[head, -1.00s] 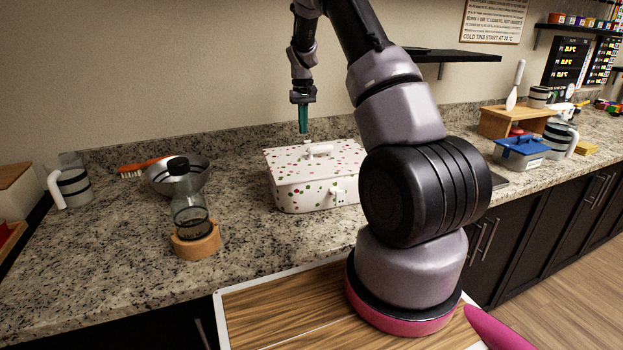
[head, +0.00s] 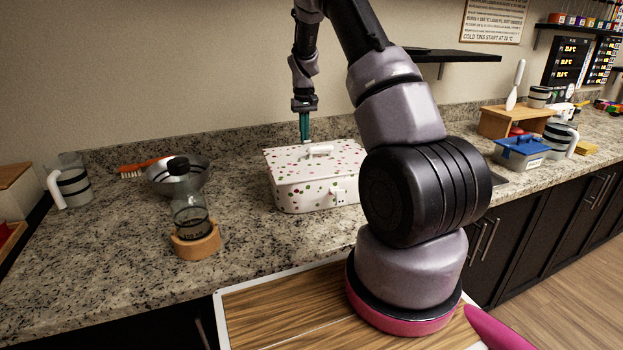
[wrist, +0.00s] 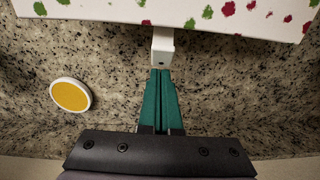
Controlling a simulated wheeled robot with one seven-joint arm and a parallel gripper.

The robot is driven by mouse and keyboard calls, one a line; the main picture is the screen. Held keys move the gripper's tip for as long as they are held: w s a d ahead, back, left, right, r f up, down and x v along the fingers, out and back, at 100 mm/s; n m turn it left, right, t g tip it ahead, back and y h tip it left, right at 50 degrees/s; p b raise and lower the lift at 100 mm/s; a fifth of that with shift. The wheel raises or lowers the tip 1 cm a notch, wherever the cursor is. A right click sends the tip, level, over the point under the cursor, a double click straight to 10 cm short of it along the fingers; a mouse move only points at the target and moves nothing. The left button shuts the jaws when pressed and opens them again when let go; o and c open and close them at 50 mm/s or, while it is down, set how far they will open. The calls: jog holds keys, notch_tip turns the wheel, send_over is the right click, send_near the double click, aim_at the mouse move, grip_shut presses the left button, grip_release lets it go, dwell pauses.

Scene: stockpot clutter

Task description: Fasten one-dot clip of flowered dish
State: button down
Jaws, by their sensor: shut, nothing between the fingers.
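The flowered dish (head: 315,190) is a white lidded box with red, pink and green spots, standing on the granite counter. A white clip (head: 339,196) shows on its front side. In the wrist view, the dish (wrist: 225,15) fills the top edge, and another white clip (wrist: 163,46) with a small dark mark sticks out from its side. My gripper (head: 304,139) points down behind the dish at its far side. Its teal fingers are shut and empty. In the wrist view, the fingertips (wrist: 161,72) are right at the clip's outer end; I cannot tell whether they touch it.
A yellow disc with a white rim (wrist: 71,95) lies on the counter beside my fingers. A glass bottle (head: 188,205) on a wooden ring, a metal bowl (head: 170,178) and a red brush (head: 146,167) stand left.

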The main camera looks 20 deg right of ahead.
jog(key=shift+s+a, duration=0.2)
jog(key=shift+s, duration=1.7)
jog(key=shift+w+d+r, duration=0.1)
jog(key=shift+w+r, duration=0.35)
jog(key=shift+r, duration=0.65)
jog(key=shift+w+r, duration=0.4)
jog(key=shift+r, duration=0.7)
jog(key=shift+w+d+r, duration=0.1)
jog(key=shift+w+r, duration=0.35)
jog(key=shift+r, duration=0.65)
jog(key=shift+w+r, duration=0.25)
jog(key=shift+r, duration=0.5)
